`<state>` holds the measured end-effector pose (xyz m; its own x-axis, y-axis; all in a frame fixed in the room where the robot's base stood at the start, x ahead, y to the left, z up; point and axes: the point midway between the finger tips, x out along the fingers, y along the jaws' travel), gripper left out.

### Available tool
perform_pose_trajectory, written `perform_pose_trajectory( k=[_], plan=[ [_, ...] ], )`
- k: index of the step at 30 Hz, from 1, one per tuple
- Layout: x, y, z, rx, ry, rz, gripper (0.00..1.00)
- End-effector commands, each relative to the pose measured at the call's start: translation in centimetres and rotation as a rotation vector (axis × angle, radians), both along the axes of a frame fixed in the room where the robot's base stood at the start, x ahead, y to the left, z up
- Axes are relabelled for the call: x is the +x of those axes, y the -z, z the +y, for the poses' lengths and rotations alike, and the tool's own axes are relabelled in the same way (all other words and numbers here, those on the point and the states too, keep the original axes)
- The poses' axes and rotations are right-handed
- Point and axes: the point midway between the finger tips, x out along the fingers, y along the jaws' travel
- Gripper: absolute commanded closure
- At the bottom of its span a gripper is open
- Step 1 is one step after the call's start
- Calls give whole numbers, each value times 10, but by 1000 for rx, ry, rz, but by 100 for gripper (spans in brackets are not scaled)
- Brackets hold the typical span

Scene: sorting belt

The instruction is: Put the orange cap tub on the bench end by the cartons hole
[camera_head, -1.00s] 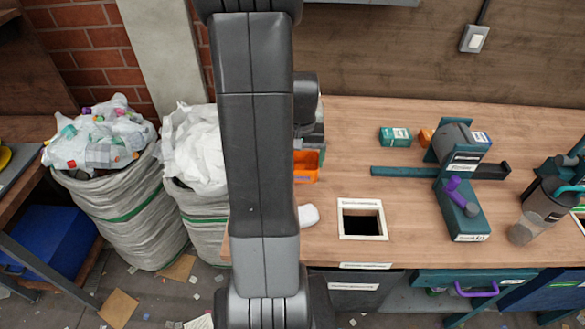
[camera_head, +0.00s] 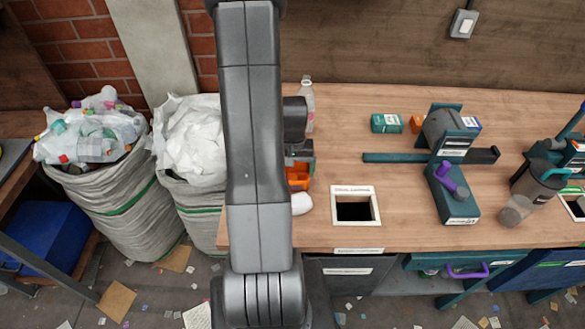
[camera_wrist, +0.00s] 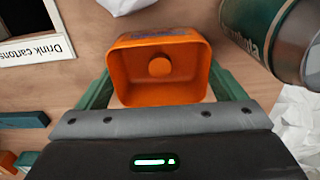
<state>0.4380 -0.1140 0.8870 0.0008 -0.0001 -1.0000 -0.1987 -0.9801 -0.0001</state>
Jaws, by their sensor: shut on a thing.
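The orange cap tub (camera_wrist: 160,82) is held between the green fingers of my gripper (camera_wrist: 163,88) in the wrist view. Its open top faces the camera, and a round orange cap lies inside. In the head view the tub (camera_head: 298,181) is partly hidden by my arm, over the left part of the bench (camera_head: 345,125). My gripper (camera_head: 301,152) shows just behind it. I cannot tell how far the tub is above the wood. The cartons hole has a white frame (camera_head: 336,207) and lies right of the tub; its "Drink cartons" label (camera_wrist: 36,49) shows in the wrist view.
A white object (camera_head: 301,203) lies in front of the tub, left of the hole. A can with a green label (camera_wrist: 272,38) is close to the tub in the wrist view. A clear bottle (camera_head: 307,105) stands at the back. A teal machine (camera_head: 455,190) stands right of the hole.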

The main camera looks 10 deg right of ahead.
Motion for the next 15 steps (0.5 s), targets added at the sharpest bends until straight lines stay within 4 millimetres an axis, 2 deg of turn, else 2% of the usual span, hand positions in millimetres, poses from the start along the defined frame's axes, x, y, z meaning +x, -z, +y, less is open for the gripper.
perform_pose_trajectory(
  k=[5, 6, 8, 15],
  plan=[
    [0, 4, 0, 0, 0, 0, 31],
    [0, 4, 0, 0, 0, 0, 8],
    [0, 3, 0, 0, 0, 0, 0],
    [0, 2, 0, 0, 0, 0, 0]
  ],
)
